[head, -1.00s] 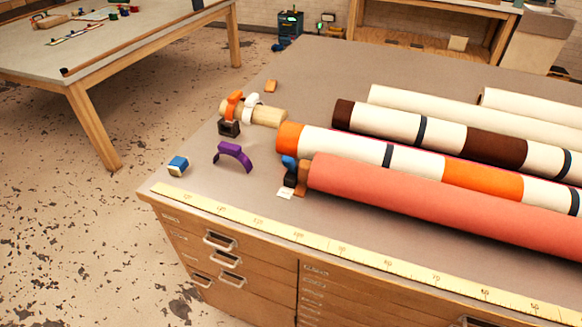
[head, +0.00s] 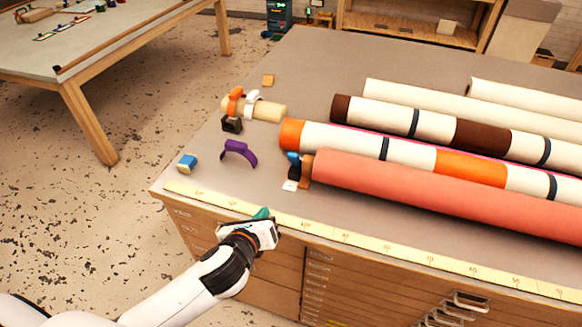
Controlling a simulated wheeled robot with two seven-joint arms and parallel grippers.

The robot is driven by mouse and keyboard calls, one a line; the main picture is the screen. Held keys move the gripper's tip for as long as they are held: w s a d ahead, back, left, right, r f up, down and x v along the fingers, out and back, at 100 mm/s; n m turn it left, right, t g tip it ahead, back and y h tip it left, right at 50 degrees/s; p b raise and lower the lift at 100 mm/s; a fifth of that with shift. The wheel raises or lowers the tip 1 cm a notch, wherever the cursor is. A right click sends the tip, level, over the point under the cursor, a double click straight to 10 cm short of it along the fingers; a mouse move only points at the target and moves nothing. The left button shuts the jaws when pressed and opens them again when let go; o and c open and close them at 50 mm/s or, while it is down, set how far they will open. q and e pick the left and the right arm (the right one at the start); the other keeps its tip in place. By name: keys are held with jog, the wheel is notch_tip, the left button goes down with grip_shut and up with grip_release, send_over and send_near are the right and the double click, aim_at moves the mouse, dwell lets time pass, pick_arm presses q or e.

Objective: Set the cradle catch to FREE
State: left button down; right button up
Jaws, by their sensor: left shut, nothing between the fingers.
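A small blue lever (head: 293,157) sits on a dark block (head: 294,172) at the left end of the coral roll (head: 440,198); this looks like the cradle catch. A brown wooden cradle piece (head: 306,170) is beside it, under the roll's end. A small white card (head: 290,185) lies in front; any writing is too small to read. My left gripper (head: 263,213), with teal fingertips, is shut and empty over the table's front edge, nearer than the catch and a little left of it, apart from it. My right gripper is not in view.
A yellow ruler strip (head: 350,240) runs along the table's front edge. Several rolls lie behind the coral one.

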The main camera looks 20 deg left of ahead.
pick_arm(q)
jog(key=m, duration=0.1)
jog(key=w+r+m+t, duration=0.1)
jog(key=m, duration=0.1)
jog(key=d+r+m, duration=0.1)
jog(key=m, duration=0.1)
jog(key=shift+w+r+h, duration=0.15)
jog(key=shift+w+h, duration=0.1)
jog(key=shift+h, duration=0.05)
jog(key=p, duration=0.2)
send_near(293, 163)
jog(key=f, duration=0.1)
jog(key=w+f, duration=0.2)
jog(key=shift+f, duration=0.4)
jog(key=shift+w+r+p, duration=0.3)
jog(key=shift+w, duration=0.25)
jog(key=shift+w+r+p, duration=0.25)
jog(key=shift+w+r, duration=0.1)
jog(key=shift+w, duration=0.25)
jog(key=shift+w+r, duration=0.15)
jog(key=shift+w, duration=0.35)
jog(key=shift+w, duration=0.15)
